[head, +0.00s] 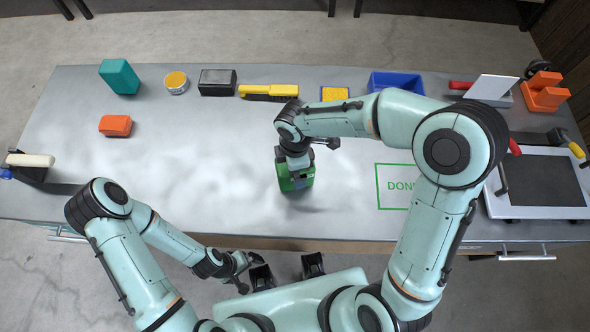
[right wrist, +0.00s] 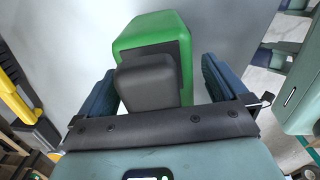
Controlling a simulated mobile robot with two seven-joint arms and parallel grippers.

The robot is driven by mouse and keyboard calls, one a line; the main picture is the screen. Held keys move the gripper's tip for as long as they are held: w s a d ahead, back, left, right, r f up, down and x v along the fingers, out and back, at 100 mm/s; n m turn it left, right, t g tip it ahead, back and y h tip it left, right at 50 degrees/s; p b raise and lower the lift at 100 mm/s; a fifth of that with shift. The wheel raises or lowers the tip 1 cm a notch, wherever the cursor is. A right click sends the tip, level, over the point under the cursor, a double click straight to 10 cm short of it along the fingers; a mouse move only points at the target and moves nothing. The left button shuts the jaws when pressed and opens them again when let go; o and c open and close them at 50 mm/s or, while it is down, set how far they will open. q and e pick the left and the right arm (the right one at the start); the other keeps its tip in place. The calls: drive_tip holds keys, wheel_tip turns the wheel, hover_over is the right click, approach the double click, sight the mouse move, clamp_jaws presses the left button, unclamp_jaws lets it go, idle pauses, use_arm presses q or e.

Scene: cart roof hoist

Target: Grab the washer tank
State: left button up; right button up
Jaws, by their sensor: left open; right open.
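The washer tank, a green block with a dark grey top part, stands on the grey bench (head: 220,150) near its front edge. In the head view the tank (head: 301,183) is partly hidden under my right gripper (head: 295,163). In the right wrist view the green tank (right wrist: 152,30) and its grey part (right wrist: 147,82) lie between the two blue fingers of the right gripper (right wrist: 162,85). Those fingers are apart, with visible gaps beside the grey part. My left gripper (head: 287,270) is open and empty, low in front of the bench.
Along the back stand a teal box (head: 119,76), a round tin (head: 176,82), a black box (head: 217,82), a yellow brush (head: 268,91) and a blue bin (head: 396,82). An orange block (head: 115,125) lies left. A green-outlined area (head: 393,186) is right of the tank.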

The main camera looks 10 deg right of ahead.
drive_tip(key=c, duration=1.3)
drive_tip(key=shift+r, duration=0.1)
